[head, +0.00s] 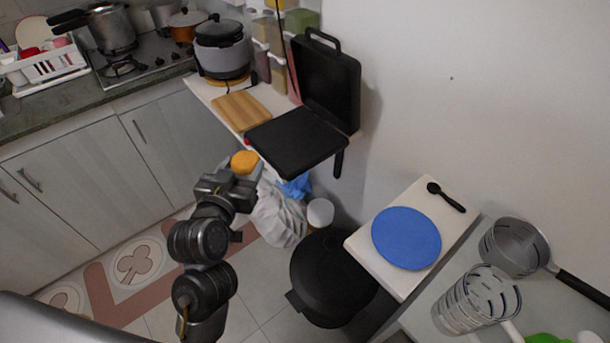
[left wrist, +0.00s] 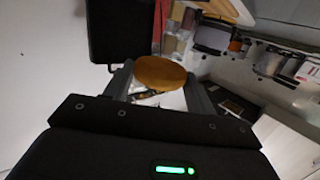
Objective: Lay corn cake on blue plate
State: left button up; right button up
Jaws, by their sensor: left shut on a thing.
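The corn cake (head: 244,161) is a round, orange-yellow piece held up in the air in the head view. My left gripper (head: 240,172) is shut on it, in front of the shelf with the open black appliance. In the left wrist view the corn cake (left wrist: 160,73) sits between the two fingers of the gripper (left wrist: 160,85). The blue plate (head: 406,238) lies flat on a white board to the right in the head view, well apart from the gripper, and its visible top is bare. My right gripper is not in view.
An open black grill or press (head: 297,140) juts out near the gripper, beside a wooden board (head: 241,110) and a grey pot (head: 222,50). A black spoon (head: 446,197) lies beside the plate. Metal strainers (head: 514,247) stand at right. A black bin (head: 331,278) is on the floor.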

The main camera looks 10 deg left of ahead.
aim_at(407, 235)
jog(key=k, duration=0.5)
jog(key=u, duration=0.7)
jog(key=k, duration=1)
jog(key=z, duration=1.35)
jog(key=i, duration=0.5)
jog(key=z, duration=0.05)
